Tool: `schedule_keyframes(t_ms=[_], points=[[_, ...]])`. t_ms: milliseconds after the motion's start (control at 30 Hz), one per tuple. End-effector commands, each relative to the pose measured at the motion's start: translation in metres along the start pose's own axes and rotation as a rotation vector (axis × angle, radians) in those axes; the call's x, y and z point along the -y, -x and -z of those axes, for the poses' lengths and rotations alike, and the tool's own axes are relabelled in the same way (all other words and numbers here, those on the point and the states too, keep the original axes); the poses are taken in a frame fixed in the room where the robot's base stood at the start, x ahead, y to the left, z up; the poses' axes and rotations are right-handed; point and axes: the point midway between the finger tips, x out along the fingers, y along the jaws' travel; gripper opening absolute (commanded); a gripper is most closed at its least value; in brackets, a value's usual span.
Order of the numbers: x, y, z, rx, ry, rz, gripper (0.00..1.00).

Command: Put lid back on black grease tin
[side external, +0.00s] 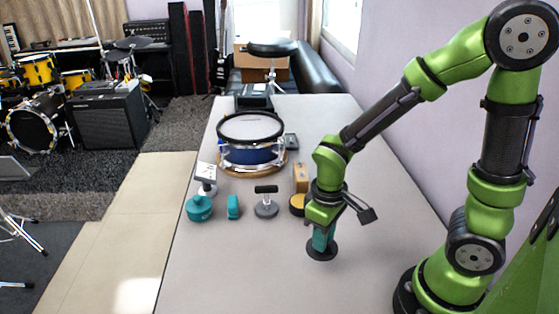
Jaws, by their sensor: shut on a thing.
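A small black round tin with a yellow top (297,204) stands on the table, partly hidden behind my gripper; it looks like the open grease tin. A flat black disc (321,254), which looks like the lid, is at table level directly below my gripper, to the right and nearer the camera than the tin. My gripper (322,243) points straight down and is shut at the disc's middle. A teal part shows between the green wrist and the disc. The exact grip is too small to see, and I cannot tell whether the disc touches the table.
A teal jar (199,209), a teal block (234,207) and a grey round base with a black handle (266,208) stand left of the tin. A wooden block (300,176) is behind it. A blue drum (251,155) stands further back. The table's front is clear.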

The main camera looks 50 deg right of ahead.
Motion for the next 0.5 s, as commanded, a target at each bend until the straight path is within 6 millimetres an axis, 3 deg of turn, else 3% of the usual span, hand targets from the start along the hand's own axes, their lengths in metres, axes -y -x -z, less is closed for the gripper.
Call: schedule_keyframes(t_ms=[300,500], points=[[-0.084,0.023,0.091,-0.012,-0.34,-0.004,0.0],[-0.124,0.043,0.125,-0.02,-0.483,-0.006,0.0]])
